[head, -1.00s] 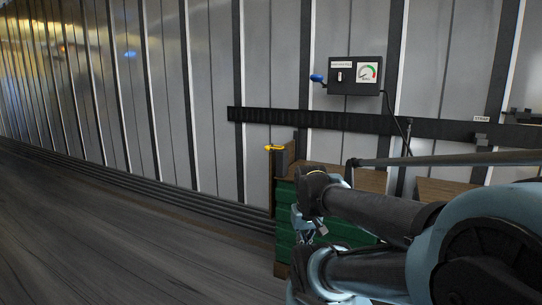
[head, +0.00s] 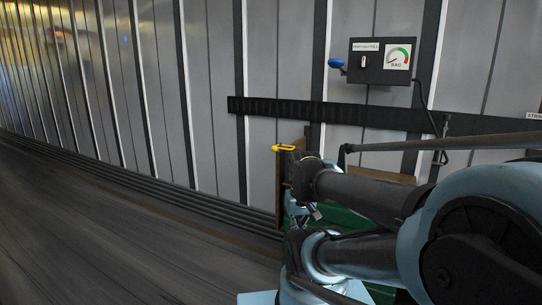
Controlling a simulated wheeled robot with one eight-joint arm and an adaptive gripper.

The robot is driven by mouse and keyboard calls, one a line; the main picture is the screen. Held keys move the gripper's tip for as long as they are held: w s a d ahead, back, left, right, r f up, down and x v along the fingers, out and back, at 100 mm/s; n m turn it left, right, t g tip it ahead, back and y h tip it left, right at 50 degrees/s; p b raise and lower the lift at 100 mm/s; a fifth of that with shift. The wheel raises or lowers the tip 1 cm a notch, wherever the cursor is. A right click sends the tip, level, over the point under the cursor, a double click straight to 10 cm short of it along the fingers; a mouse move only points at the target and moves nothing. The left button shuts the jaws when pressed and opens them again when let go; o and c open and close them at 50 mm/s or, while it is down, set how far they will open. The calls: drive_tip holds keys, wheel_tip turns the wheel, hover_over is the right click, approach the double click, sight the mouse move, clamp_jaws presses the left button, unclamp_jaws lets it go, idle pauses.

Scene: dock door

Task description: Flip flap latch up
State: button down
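A yellow latch piece (head: 284,148) sits at the top left edge of a brown wooden panel (head: 292,170), and looks roughly level; I take it for the flap latch. My arm reaches in from the right, and its end is just below and right of the yellow piece, apart from it as far as I can see. My gripper (head: 298,208) is partly hidden by my own arm, and its fingers are too small and dark to show whether they are open or shut.
A green crate or cabinet (head: 345,222) stands behind my arm. A black box with a dial (head: 380,61) and a blue-knobbed lever (head: 336,63) is on the ribbed metal wall. A black rail (head: 275,108) runs along the wall. The floor at left (head: 90,220) is clear.

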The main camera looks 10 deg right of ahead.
drive_tip(key=shift+w+a, duration=0.1)
drive_tip(key=w+d+r+n+h, duration=0.1)
drive_tip(key=w+r+n+h, duration=0.1)
drive_tip(key=w+r+n, duration=0.5)
drive_tip(key=w+r+n+h, duration=0.3)
drive_tip(key=w+r+n, duration=0.1)
drive_tip(key=w+n, duration=0.65)
drive_tip(key=w+a+r+n+t+h, duration=0.1)
drive_tip(key=w+a+n, duration=0.3)
drive_tip(key=w, duration=0.5)
drive_tip(key=w+a+r+n+t+h, duration=0.1)
drive_tip(key=w+a+n+t+h, duration=0.1)
drive_tip(key=w+a+n, duration=0.3)
drive_tip(key=w+n, duration=0.4)
drive_tip(key=shift+w+r+h, duration=0.3)
drive_tip(key=shift+h, duration=0.1)
